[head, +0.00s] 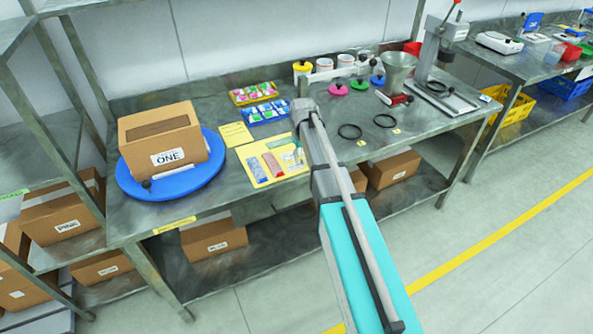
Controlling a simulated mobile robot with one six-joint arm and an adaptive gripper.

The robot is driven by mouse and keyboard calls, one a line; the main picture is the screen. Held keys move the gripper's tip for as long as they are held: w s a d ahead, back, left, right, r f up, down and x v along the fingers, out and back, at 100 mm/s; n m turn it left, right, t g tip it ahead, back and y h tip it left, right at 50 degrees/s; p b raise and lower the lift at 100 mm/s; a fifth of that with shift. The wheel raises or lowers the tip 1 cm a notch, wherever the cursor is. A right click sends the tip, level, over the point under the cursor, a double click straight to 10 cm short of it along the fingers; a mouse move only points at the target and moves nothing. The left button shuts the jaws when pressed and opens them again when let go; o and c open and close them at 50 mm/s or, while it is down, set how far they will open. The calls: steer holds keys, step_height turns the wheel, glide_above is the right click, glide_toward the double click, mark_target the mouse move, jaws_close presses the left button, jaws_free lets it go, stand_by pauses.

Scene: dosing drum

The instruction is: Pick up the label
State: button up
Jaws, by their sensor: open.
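A yellow sheet (262,181) lies on the steel bench left of my arm. On it are a flat grey-blue piece (254,168), a flat reddish piece (272,165) and pale pieces at its right side. I cannot tell which of these is the label. A smaller yellow card (236,134) lies just behind the sheet. My arm reaches over the bench, and my gripper (294,156) shows only in part beside it, over the sheet's right side. It is open; the arm hides much of it, and no held thing shows.
A cardboard box marked ONE (165,142) stands on a blue turntable (125,182) at the left. Yellow and blue trays (266,114) of small items stand behind the sheet. Black rings (350,131), colored lids and a metal funnel (398,68) are right of my arm.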

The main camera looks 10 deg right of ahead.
steer(key=shift+f+b, duration=0.35)
steer(key=shift+f, duration=0.3)
jaws_close()
